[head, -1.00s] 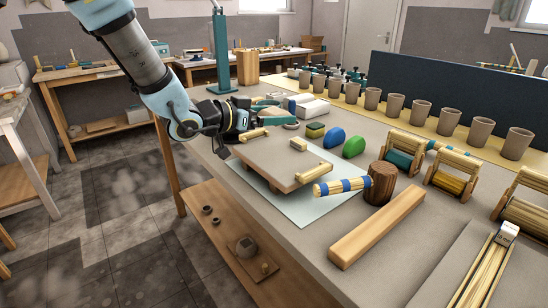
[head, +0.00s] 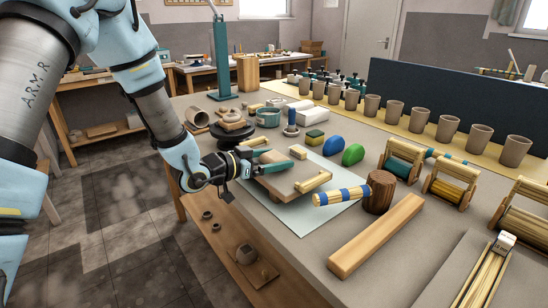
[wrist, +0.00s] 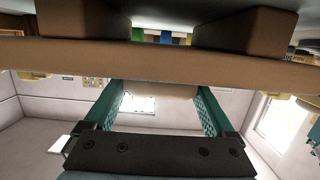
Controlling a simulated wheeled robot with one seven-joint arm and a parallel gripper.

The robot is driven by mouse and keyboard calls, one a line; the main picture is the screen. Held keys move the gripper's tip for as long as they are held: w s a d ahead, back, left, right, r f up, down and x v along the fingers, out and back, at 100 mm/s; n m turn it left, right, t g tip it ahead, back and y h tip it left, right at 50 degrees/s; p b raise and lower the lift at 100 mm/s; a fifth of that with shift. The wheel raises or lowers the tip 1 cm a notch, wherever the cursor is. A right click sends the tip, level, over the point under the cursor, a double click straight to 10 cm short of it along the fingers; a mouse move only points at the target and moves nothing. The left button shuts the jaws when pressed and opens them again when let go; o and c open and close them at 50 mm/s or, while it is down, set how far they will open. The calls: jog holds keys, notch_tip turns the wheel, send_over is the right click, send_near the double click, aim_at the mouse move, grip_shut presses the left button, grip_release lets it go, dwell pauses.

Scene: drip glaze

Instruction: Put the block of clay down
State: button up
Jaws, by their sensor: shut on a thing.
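My gripper (head: 287,159) is at the far left part of a low wooden board (head: 287,184) with two bar handles. Its teal fingers point across the board. In the wrist view my fingers stand on either side of a pale beige block of clay (wrist: 172,90), and my gripper is shut on it. The board's edge (wrist: 60,58) crosses that view just beyond the clay. In the head view the clay is mostly hidden by my fingers. I cannot tell whether it touches the board.
The board stands on a pale sheet (head: 300,222). Blue (head: 333,145) and green (head: 353,154) ribs and a sponge (head: 314,138) lie behind. A long wooden bar (head: 375,235) lies in front, right.

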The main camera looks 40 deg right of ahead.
jog(key=shift+f+b, duration=0.2)
jog(key=shift+b, duration=0.1)
jog(key=o, duration=1.3)
jog(key=shift+c, duration=0.2)
jog(key=shift+r, duration=0.1)
jog(key=b+v, duration=0.2)
jog(key=v, duration=0.8)
jog(key=shift+w+a+b, duration=0.1)
jog(key=shift+a+b, duration=0.2)
jog(key=shift+a, duration=0.1)
